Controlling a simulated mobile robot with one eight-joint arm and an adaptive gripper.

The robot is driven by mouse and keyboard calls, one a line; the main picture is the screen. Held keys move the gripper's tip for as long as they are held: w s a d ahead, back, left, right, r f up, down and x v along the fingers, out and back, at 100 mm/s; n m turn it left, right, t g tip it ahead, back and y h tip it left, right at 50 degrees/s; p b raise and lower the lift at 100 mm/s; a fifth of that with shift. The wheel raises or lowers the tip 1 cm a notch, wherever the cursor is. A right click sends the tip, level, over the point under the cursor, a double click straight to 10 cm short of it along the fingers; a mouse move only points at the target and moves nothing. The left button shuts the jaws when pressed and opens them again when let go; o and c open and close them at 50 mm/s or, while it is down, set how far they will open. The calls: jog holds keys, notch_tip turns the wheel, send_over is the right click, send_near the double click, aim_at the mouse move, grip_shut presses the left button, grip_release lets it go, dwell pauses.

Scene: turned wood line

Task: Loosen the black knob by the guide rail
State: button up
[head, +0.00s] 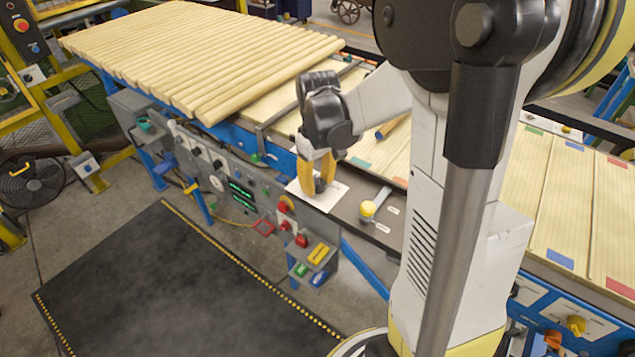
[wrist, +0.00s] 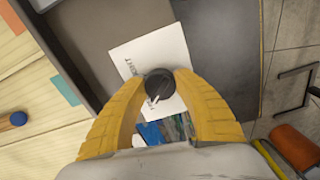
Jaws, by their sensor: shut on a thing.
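The black knob (wrist: 159,83) stands on a white label plate (wrist: 130,58) in the wrist view, with a pale pointer mark on its top. My gripper (wrist: 160,88) has its two yellow fingers on either side of the knob, shut on it. In the head view my gripper (head: 318,180) points down at the white plate (head: 330,196) near the front edge of the line. The knob is mostly hidden between the fingers there. The guide rail (head: 285,112) runs across the wooden bed behind my gripper.
A yellow knob (head: 368,209) stands just right of my gripper. The control panel (head: 240,185), with a red knob (head: 287,204) and several buttons, is below the edge at the left. Turned wood rods (head: 200,55) lie at the back left. A dark floor mat (head: 170,290) lies in front.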

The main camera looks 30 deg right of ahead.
aim_at(317, 180)
jog(key=shift+n, duration=0.4)
jog(key=o, duration=1.2)
notch_tip(317, 180, up, 12)
